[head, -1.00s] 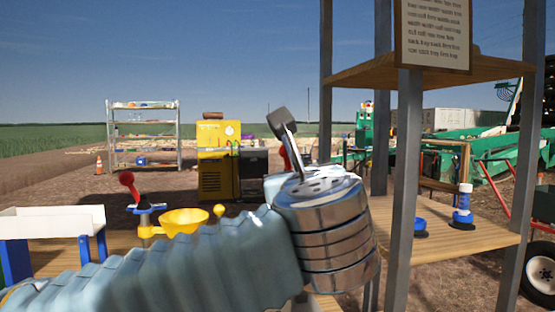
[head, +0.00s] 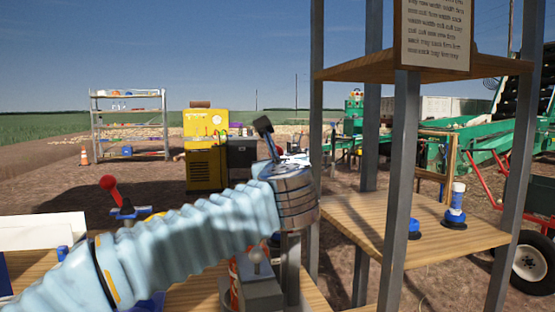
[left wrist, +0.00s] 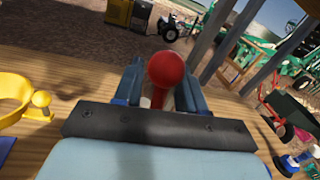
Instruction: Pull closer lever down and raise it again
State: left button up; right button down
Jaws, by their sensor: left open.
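A red ball knob (left wrist: 165,69) stands between the two blue-grey fingers of my left gripper (left wrist: 160,88) in the left wrist view. The fingers are apart, one on each side of it; whether they touch it I cannot tell. In the head view the left gripper (head: 266,138) points away, and my wrist hides this knob. Another red-knobbed lever (head: 110,187) stands upright at the left, on a blue mount. A grey lever with a ball top (head: 256,256) stands on a grey box, nearer than my wrist. My right gripper is not in view.
A wooden shelf with grey posts (head: 397,190) stands close on the right, holding a blue-and-white knob (head: 456,203). A white tray (head: 42,230) is at the left.

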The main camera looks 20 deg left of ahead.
pick_arm(q)
jog(key=shift+w, duration=0.2)
grip_shut()
dwell(0.3)
